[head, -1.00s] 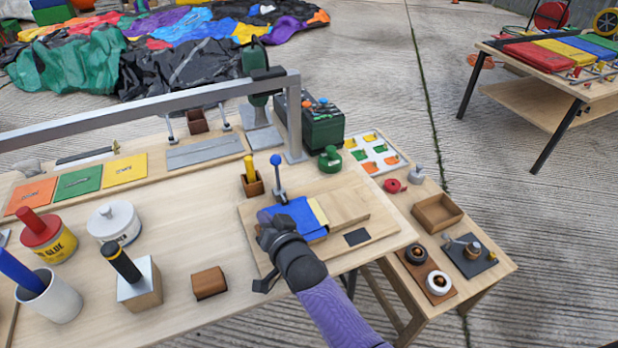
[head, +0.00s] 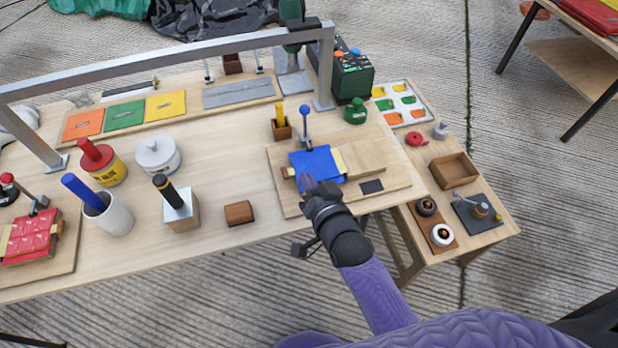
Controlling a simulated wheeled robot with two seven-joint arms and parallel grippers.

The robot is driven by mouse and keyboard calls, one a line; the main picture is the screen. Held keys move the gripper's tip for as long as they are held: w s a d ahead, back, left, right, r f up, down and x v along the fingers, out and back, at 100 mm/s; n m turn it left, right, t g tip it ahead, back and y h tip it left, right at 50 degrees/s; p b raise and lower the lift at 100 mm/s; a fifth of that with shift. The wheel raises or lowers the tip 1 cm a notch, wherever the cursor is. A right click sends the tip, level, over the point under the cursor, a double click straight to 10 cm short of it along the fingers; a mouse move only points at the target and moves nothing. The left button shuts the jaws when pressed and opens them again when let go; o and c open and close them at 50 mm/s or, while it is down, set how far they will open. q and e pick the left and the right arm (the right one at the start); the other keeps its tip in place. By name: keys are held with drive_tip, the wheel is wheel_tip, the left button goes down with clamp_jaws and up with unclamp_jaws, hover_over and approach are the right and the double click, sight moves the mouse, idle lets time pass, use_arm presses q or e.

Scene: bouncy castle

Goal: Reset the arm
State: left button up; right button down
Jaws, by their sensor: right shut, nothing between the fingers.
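My right gripper (head: 308,187) is at the lower edge of the wooden fixture board at the right end of the workbench. Its fingers are shut and empty, and they overlap the near edge of a blue fabric patch (head: 316,163) in this view. Whether they touch it I cannot tell. The patch lies on a small wooden block on the board (head: 398,181), beside a lever with a blue knob (head: 305,112). My right arm comes in from the lower right. My left gripper is not in view.
A red patch (head: 30,238) lies on another board at the left. A glue can (head: 104,165), white pot (head: 157,157), cup (head: 113,218) and brown block (head: 239,212) stand on the workbench. A metal bar (head: 180,52) spans its back. A side table (head: 470,235) holds a tray and small parts.

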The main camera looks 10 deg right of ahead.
drive_tip(key=s+d+f+n+g+h, duration=0.15)
drive_tip(key=s+f+g, duration=0.25)
drive_tip(key=s+f, duration=0.55)
drive_tip(key=s+d+f+n+g+y, duration=0.1)
drive_tip(key=s+d+f+n+g, duration=0.2)
drive_tip(key=s+f, duration=0.65)
drive_tip(key=s+d+f+n+g+h, duration=0.1)
drive_tip(key=s+f+g, duration=0.3)
drive_tip(key=s, duration=0.5)
drive_tip(key=s+d+f+n+g+h, duration=0.1)
drive_tip(key=s+d+f+n+g, duration=0.1)
drive_tip(key=s+f, duration=0.3)
drive_tip(key=s+d+g, duration=0.1)
drive_tip(key=s, duration=0.3)
drive_tip(key=shift+s+g, duration=0.25)
drive_tip(key=shift+g, duration=0.15)
